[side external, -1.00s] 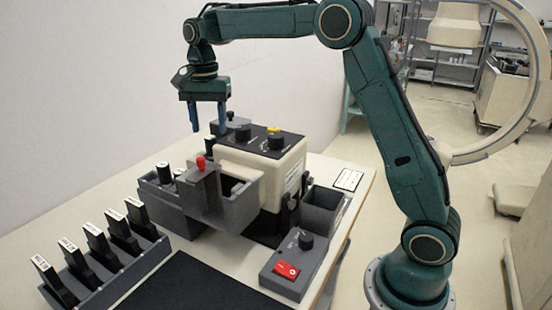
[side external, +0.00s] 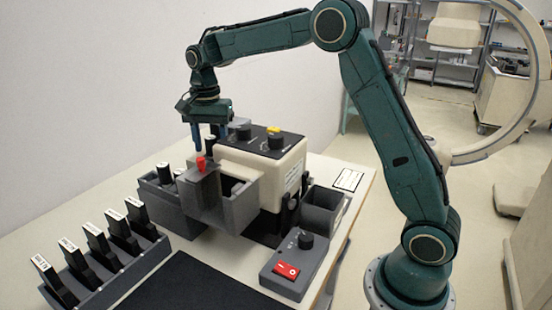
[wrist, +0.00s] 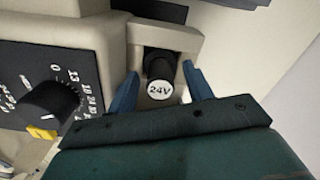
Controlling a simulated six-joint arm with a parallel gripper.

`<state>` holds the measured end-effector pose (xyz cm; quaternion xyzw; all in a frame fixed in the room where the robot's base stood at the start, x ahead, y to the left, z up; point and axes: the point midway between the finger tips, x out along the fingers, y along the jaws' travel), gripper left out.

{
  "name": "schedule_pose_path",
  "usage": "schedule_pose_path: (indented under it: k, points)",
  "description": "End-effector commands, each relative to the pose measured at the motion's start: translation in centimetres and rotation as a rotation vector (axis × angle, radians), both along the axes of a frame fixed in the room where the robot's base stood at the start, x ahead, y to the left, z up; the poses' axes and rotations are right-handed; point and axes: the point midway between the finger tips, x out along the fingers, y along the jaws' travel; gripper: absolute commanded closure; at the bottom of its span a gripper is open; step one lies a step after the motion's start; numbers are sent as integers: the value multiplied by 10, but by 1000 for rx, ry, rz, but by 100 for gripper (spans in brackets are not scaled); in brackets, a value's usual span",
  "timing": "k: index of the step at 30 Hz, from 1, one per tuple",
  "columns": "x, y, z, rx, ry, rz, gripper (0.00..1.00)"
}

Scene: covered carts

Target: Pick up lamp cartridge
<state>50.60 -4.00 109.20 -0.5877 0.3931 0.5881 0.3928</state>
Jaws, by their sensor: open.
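A black cylindrical lamp cartridge with a white end marked 24V (wrist: 160,70) sits in a cream holder on the lamp housing in the wrist view. My gripper (wrist: 161,82) is open, with one blue finger on each side of the cartridge and gaps showing. In the side external view my gripper (side external: 210,138) points down behind the housing, with a dark cartridge top (side external: 210,142) showing between its fingers. The cartridge's lower part is hidden. The cream housing (side external: 270,160) has a black panel with knobs.
A grey open box and a red-knobbed part (side external: 201,162) stand in front of the housing. A grey rack (side external: 150,188) holds dark cylinders, and another rack (side external: 105,285) holds several labelled black slabs. A control box (side external: 292,268) with a red switch is at front right.

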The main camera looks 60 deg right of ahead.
Motion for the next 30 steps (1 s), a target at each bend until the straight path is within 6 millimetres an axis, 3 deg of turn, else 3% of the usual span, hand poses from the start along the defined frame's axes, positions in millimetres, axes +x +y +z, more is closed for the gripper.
schedule_pose_path:
  k: [7, 15, 30]
  points:
    - [0, 0, 0, 0, -1, 0, 49]
    - [0, 0, 1, 0, -1, 0, 97]
    - [1, 0, 10, -1, -4, 0, 98]
